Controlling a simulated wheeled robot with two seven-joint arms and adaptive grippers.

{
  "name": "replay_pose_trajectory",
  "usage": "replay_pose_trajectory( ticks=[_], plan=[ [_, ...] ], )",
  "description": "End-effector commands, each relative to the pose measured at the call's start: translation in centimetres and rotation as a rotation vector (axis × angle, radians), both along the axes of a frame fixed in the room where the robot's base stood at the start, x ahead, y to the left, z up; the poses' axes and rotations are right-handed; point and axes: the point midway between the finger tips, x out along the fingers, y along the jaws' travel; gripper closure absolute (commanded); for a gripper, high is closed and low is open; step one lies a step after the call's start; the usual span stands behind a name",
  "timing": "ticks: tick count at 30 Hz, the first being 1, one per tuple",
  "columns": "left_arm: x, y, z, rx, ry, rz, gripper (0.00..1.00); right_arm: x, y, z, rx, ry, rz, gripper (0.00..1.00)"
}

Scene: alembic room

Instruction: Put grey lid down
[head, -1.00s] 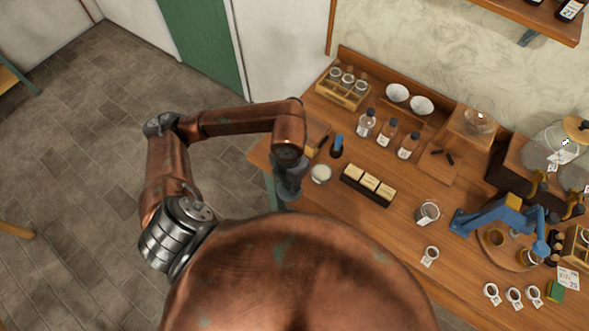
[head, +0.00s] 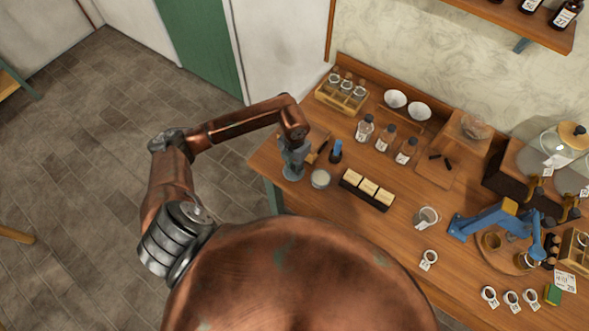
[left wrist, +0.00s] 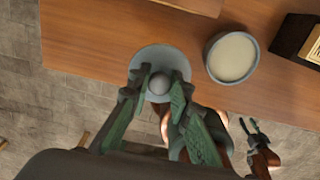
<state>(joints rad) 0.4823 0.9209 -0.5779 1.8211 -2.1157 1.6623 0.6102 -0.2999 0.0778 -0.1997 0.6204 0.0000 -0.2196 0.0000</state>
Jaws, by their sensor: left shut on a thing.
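The grey lid (left wrist: 147,58) is a round disc with a ball knob (left wrist: 159,82). My left gripper (left wrist: 159,88) is shut on the knob. In the head view the left gripper (head: 294,165) points down with the lid (head: 292,176) under it, at the table's left front edge. In the wrist view the lid overlaps that edge; I cannot tell whether it touches the wood. An open round jar (left wrist: 232,57) with pale contents stands just right of the lid, apart from it. My right gripper (left wrist: 250,127) shows small and low in the wrist view, fingers apart.
The wooden table (head: 325,221) holds a dark tray of cream blocks (head: 367,190) right of the jar. A blue-handled tool (head: 336,152) stands behind the jar. Bottles (head: 383,138) and a blue press (head: 490,222) are farther right. Bare wood lies in front of the tray.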

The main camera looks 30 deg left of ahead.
Motion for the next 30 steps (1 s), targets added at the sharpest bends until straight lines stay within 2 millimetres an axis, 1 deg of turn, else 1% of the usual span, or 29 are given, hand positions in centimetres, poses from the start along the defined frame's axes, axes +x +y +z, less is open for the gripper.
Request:
replay_pose_trajectory(
  ticks=[4, 9, 11, 21, 22, 29, 30],
  plan=[
    [0.6, 0.3, -0.9, 0.001, 0.002, 0.001, 1.0, 0.0, -0.1, 0.1, -0.001, 0.0, 0.001, 0.6],
    [0.4, 0.2, -3.2, -0.001, 0.004, 0.0, 1.0, 0.1, -0.4, 0.9, -0.004, -0.001, 0.002, 0.6],
    [0.5, 0.2, -3.7, 0.0, 0.002, 0.0, 1.0, 0.1, -0.4, 0.9, -0.004, -0.001, 0.002, 0.6],
    [0.5, 0.3, -4.2, 0.001, 0.0, -0.001, 1.0, 0.0, -0.4, 0.5, -0.004, 0.001, 0.003, 0.6],
    [0.5, 0.3, -4.1, 0.001, 0.0, -0.001, 0.8, 0.0, -0.4, 0.6, -0.004, 0.001, 0.003, 0.6],
    [0.5, 0.3, -4.1, 0.001, 0.001, -0.001, 0.64, 0.0, -0.4, 0.6, -0.004, 0.001, 0.002, 0.6],
    [0.5, 0.3, -4.1, 0.001, 0.001, -0.001, 0.64, 0.0, -0.4, 0.6, -0.004, 0.0, 0.002, 0.6]
  ],
)
